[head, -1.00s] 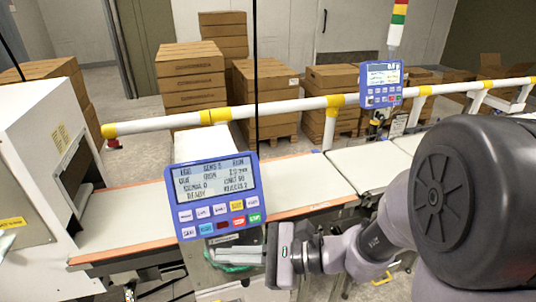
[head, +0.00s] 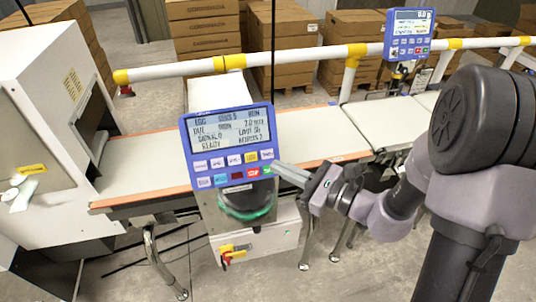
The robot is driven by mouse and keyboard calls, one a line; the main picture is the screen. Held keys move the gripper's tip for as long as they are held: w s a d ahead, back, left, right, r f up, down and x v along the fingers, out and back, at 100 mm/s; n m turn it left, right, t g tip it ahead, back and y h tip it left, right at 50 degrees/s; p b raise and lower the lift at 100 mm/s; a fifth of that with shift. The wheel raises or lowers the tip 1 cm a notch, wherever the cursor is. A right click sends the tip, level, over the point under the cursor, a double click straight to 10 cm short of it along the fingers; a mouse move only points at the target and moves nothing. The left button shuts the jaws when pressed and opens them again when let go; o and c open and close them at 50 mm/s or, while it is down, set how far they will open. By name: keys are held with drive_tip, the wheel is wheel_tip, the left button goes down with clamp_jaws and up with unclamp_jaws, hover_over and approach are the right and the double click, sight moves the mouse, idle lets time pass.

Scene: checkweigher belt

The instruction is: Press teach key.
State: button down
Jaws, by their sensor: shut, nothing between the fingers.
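The blue control panel (head: 229,145) of the near checkweigher has a lit grey screen (head: 229,131) over two rows of small keys. The upper row has white keys and a yellow key (head: 251,157); the lower row has a white, a blue, a dark, a red key (head: 253,172) and a green one. The key labels are too small to read, so I cannot tell which is teach. My gripper (head: 276,167) is shut and empty. Its tip is at the panel's lower right corner, partly over the green key; I cannot tell whether it touches.
A white belt (head: 140,170) with orange edges runs behind the panel. A white guard rail (head: 290,59) with yellow joints crosses above it. A second blue panel (head: 408,35) stands at the back right. Cardboard boxes (head: 205,45) are stacked behind. A white machine housing (head: 45,80) is at left.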

sight(261, 153)
drive_tip(key=w+a+f+b, duration=0.1)
drive_tip(key=w+f, duration=0.2)
drive_tip(key=w, duration=0.2)
drive_tip(key=shift+w+a, duration=0.35)
drive_tip(key=shift+f, duration=0.1)
idle(1.6)
drive_tip(key=shift+w+a+f, duration=0.1)
drive_tip(key=shift+w+f, duration=0.05)
drive_tip(key=shift+w, duration=0.25)
drive_tip(key=shift+w+a+f+b, duration=0.1)
drive_tip(key=shift+w+f+b, duration=0.1)
drive_tip(key=shift+w+b, duration=0.15)
idle(0.5)
idle(0.4)
drive_tip(key=shift+s+d+r, duration=0.2)
drive_tip(key=shift+s+r, duration=0.2)
drive_tip(key=shift+s, duration=0.35)
drive_tip(key=shift+s+d+r+p, duration=0.1)
drive_tip(key=shift+s+d+r, duration=0.1)
drive_tip(key=shift+s+r, duration=0.35)
drive_tip(key=shift+s+d+r+p, duration=0.1)
drive_tip(key=shift+s+d+r, duration=0.1)
drive_tip(key=shift+s, duration=0.7)
drive_tip(key=shift+s+d+r+p, duration=0.1)
drive_tip(key=shift+s+d+r, duration=0.1)
drive_tip(key=shift+s+r, duration=0.35)
drive_tip(key=shift+s+f, duration=0.1)
drive_tip(key=shift+f, duration=0.05)
